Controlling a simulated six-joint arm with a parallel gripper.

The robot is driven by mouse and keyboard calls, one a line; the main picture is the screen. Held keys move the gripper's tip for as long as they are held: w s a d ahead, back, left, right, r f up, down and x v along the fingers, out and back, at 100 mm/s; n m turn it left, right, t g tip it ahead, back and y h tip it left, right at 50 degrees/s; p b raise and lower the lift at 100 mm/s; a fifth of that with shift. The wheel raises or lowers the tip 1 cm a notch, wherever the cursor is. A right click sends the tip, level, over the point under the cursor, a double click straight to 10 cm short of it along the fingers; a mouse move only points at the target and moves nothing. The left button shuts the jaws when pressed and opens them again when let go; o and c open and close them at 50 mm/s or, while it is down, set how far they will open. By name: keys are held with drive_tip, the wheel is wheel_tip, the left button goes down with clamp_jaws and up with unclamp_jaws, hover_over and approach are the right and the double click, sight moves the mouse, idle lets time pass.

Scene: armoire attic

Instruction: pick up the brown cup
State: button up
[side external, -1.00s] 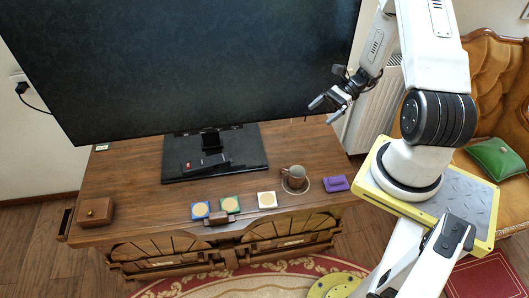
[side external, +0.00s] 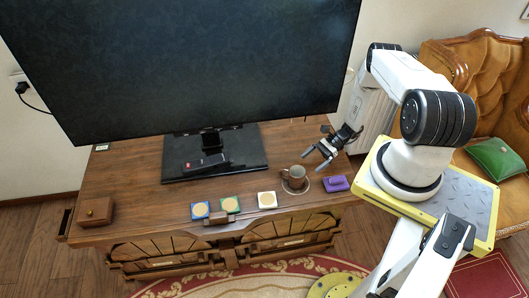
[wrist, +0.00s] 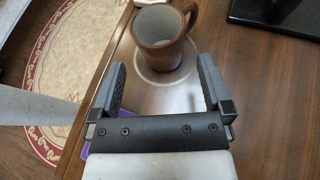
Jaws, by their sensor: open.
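The brown cup (side external: 295,173) stands upright on a saucer (side external: 287,187) near the front right of the wooden cabinet top. In the wrist view the cup (wrist: 160,33) is just beyond my fingertips, with its pale inside showing and its handle toward the right. My gripper (side external: 311,160) is open and empty, a little above and to the right of the cup in the side view. In the wrist view its two fingers (wrist: 160,72) are spread, and the cup lies ahead of the gap, not between them.
A purple object (side external: 336,184) lies right of the saucer. Several coaster-like squares (side external: 267,200) lie to the left along the front edge. A television (side external: 190,60) on a black stand (side external: 240,150) fills the back. A brown box (side external: 96,211) sits at the far left.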

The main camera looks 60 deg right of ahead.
sight(291, 180)
drive_tip(key=shift+f, duration=0.3)
drive_tip(key=shift+x, duration=1.3)
drive_tip(key=shift+a, duration=0.1)
drive_tip(key=shift+x, duration=2.55)
drive_tip(key=c, duration=1.2)
drive_tip(key=shift+o, duration=0.2)
drive_tip(key=shift+r, duration=0.15)
